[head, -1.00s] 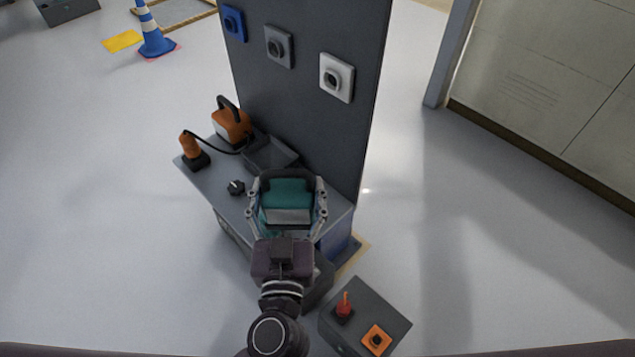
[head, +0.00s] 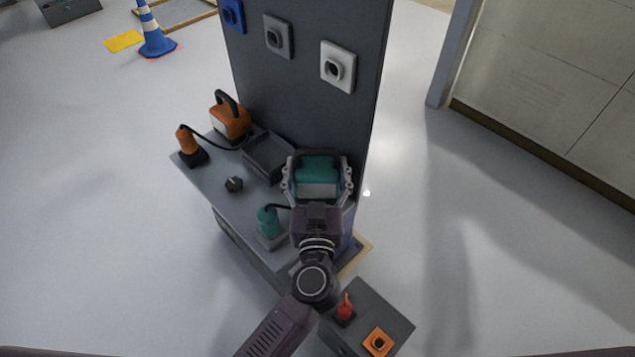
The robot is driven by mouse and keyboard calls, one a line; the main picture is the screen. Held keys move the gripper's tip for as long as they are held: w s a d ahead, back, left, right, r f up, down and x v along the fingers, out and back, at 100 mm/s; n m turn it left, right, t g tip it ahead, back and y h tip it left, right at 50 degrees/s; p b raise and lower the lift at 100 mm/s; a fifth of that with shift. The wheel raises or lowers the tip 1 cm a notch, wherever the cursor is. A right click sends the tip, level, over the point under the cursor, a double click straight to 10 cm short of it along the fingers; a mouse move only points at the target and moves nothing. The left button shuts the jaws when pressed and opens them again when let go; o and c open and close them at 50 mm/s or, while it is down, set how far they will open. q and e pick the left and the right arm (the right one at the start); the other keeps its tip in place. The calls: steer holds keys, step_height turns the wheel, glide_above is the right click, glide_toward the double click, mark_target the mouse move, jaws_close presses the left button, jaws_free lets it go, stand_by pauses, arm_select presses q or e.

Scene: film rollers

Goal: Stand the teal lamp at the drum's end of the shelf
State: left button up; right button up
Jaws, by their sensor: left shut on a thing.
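The teal lamp (head: 318,168), with a dark handle and a pale front face, is at the right end of the grey shelf (head: 213,178). My left gripper (head: 318,187) is shut on it, one finger at each side. The gripper hides the lamp's base, so I cannot tell whether it touches the shelf. A teal handset (head: 267,221) stands on a grey base at the shelf's front right, with a dark cord running toward the lamp. I cannot make out a drum for certain. My right gripper is not in view.
An orange lamp (head: 229,120) and its corded orange handset (head: 187,143) stand at the shelf's left end. A dark tray (head: 268,157) and a black knob (head: 234,184) lie between. A dark panel (head: 305,105) rises behind. A grey box (head: 375,313) with a red lever stands in front.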

mark_target(317, 179)
arm_select(q)
step_height(317, 179, down, 4)
steer(key=shift+r+b, duration=0.1)
steer(key=shift+b, duration=0.75)
steer(key=shift+w+d+f, duration=0.1)
steer(key=shift+w+f, duration=0.05)
steer(key=shift+f, duration=0.25)
steer(key=o, duration=1.4)
steer(key=shift+f, duration=0.15)
steer(key=s, duration=1.2)
